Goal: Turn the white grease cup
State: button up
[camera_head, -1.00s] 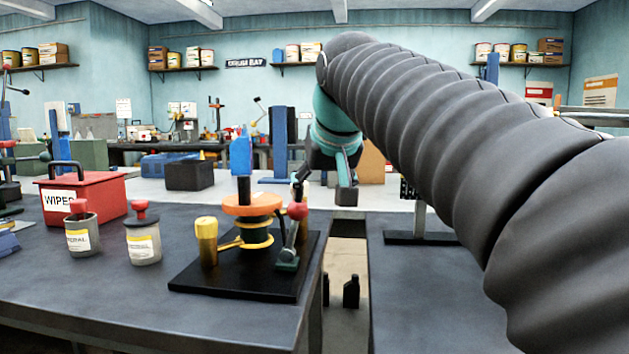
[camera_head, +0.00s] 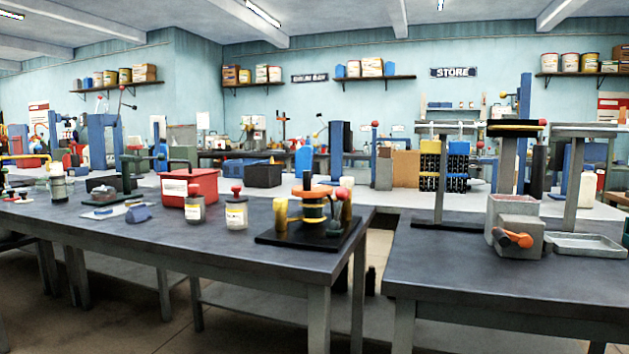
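I cannot pick out a thing that is clearly the white grease cup. My gripper and arm are not in view.
A red wipes box (camera_head: 189,188) stands behind the cups. A gap separates the left bench from the right bench (camera_head: 480,277), which bears a grey box with an orange handle (camera_head: 513,240) and a shallow metal tray (camera_head: 585,246). The left bench's front is clear.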

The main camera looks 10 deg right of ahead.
aim_at(347, 182)
jog(key=u, duration=1.35)
jog(key=i, duration=0.6)
jog(key=z, duration=2.65)
